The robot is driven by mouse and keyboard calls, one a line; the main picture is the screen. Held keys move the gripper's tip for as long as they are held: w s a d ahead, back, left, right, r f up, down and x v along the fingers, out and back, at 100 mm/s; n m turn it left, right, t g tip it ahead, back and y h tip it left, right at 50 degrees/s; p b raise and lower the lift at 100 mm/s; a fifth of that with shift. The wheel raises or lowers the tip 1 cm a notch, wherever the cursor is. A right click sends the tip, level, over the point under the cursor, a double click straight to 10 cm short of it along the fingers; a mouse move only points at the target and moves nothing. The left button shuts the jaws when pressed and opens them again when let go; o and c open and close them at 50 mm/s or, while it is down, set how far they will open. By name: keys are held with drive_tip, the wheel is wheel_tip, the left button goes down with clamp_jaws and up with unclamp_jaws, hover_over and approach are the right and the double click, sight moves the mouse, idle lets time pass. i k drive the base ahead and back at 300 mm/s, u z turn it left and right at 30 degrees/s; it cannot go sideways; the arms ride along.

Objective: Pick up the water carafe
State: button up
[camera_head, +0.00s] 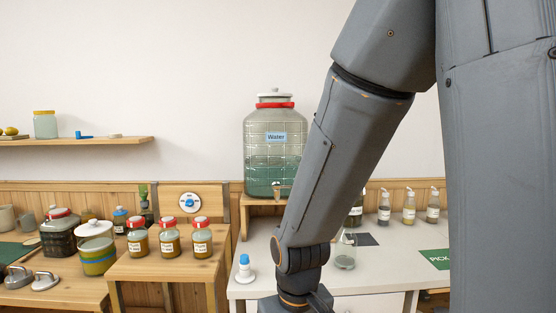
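A large glass jar (272,165) labelled "Water", with a red collar and a tap low on its front, stands on a wooden stand (262,200) at the back of the white table. A small clear glass vessel (344,257), which looks like the carafe, stands upright on the white table just right of my arm's wrist. My arm hides part of the area around it. My gripper is below the bottom edge of the picture, so its fingers and whatever they hold are hidden.
A white bottle with a blue cap (245,268) stands on the white table (262,250), left of my wrist. Several pump bottles (408,207) line the back right. A green "PICK" mat (436,259) lies at the right. Three labelled jars (170,240) stand on a wooden block at the left.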

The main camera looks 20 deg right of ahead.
sight(346, 241)
drive_tip(key=u, duration=1.9)
drive_tip(key=k, duration=0.7)
drive_tip(key=z, duration=1.4)
drive_tip(key=i, duration=0.5)
drive_tip(key=z, duration=0.05)
